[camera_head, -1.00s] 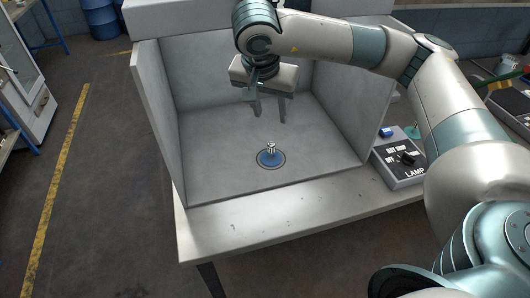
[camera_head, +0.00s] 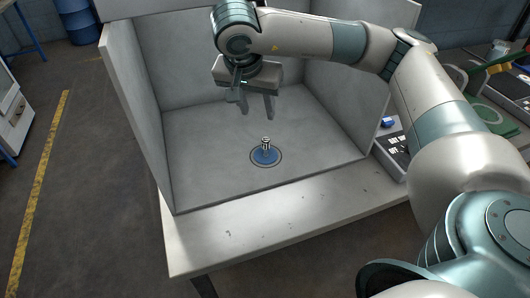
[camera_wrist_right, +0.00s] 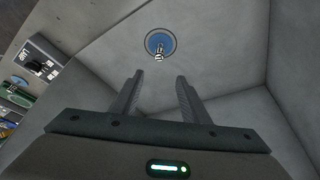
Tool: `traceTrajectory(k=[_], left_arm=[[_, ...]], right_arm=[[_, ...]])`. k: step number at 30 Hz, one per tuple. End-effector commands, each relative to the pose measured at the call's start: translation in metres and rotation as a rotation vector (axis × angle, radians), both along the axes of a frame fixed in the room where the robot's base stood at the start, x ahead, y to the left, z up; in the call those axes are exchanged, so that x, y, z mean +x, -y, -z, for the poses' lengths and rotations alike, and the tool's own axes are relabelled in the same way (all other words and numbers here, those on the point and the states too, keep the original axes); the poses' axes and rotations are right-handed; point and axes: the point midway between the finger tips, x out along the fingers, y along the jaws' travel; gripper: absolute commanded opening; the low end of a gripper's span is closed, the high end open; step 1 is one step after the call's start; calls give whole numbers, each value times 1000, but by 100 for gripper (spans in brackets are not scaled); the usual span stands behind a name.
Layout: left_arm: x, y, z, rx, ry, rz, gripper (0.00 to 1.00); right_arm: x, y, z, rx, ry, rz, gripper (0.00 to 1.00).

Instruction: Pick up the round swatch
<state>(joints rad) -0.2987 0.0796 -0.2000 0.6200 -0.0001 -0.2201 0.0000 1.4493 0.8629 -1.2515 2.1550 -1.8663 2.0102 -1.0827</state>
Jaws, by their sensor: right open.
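The round swatch (camera_head: 259,158) is a blue disc lying flat on the floor of the grey booth, inside a dark ring. A small metal knob (camera_head: 265,143) stands up from its middle. The swatch also shows in the right wrist view (camera_wrist_right: 154,42), beyond the fingertips. My right gripper (camera_head: 258,111) is open and empty inside the booth. It is above and behind the swatch, apart from it. Its two fingers (camera_wrist_right: 158,78) show empty in the right wrist view. My left gripper is not in view.
The grey booth (camera_head: 135,110) has side walls and a back wall close around my right gripper; its front is open. A lamp switch box (camera_head: 392,150) stands right of the booth on the white table (camera_head: 300,225). Green items (camera_head: 495,95) lie farther right.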

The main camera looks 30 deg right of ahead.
Motion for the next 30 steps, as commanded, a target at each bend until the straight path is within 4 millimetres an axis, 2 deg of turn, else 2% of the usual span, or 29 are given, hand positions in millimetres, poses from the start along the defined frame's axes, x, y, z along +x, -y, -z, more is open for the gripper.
traceTrajectory(k=[10,30], left_arm=[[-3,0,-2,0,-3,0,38],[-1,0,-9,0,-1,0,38]], right_arm=[[2,2,9,1,-2,1,42],[16,21,68,1,-3,2,42]])
